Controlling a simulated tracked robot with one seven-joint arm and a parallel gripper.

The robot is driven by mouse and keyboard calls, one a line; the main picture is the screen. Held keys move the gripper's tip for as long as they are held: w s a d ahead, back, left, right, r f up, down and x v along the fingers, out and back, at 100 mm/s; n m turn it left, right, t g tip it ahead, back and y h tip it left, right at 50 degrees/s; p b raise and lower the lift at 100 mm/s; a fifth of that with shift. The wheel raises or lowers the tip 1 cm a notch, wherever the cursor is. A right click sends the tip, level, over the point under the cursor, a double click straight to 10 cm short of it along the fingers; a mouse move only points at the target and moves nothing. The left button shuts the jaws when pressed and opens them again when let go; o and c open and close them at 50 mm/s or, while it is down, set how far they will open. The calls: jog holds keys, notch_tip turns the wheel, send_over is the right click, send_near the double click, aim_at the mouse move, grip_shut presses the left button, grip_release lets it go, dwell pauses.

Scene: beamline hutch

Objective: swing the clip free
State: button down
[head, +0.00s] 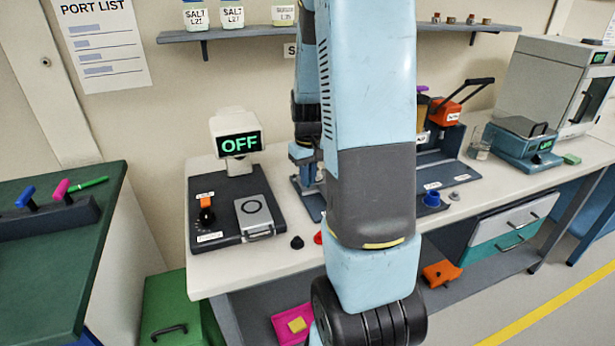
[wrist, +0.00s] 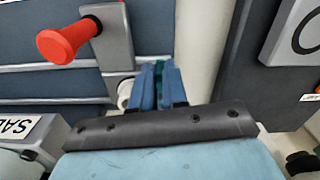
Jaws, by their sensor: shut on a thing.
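My gripper (wrist: 159,88) shows in the wrist view with its blue fingers closed on a thin dark teal piece. Most of this piece is hidden between the fingers, so I cannot tell for sure whether it is the clip. Just beside the fingers is a grey block or arm (wrist: 117,45) with a red knob (wrist: 68,41) sticking out, and a white round part (wrist: 125,90) at its end. In the head view my gripper (head: 306,178) is low over the blue-grey fixture plate (head: 312,205), partly hidden by my arm. A bit of red (head: 318,238) shows beside my arm.
A dark panel (head: 225,226) with a grey box (head: 254,214) and an OFF display (head: 239,143) stands left of the fixture. A black knob (head: 297,242) is at the bench front. A blue part (head: 432,198) and a scale (head: 525,145) are to the right.

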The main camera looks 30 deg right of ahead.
jog(key=shift+w, duration=0.1)
jog(key=c, duration=1.1)
grip_release()
jog(key=shift+c, duration=0.2)
jog(key=shift+r, duration=0.1)
notch_tip(320, 180, up, 14)
jog(key=shift+f, duration=0.2)
jog(key=s+a+r+t, duration=0.2)
jog(key=s+a+r, duration=0.2)
jog(key=s+a, duration=0.4)
jog(key=s+a+r+t, duration=0.3)
jog(key=s+a+r, duration=0.2)
jog(key=s, duration=0.5)
jog(key=a, duration=0.2)
jog(key=shift+s+a+n+t, duration=0.15)
jog(key=shift+a+n+t, duration=0.15)
jog(key=shift+a, duration=0.05)
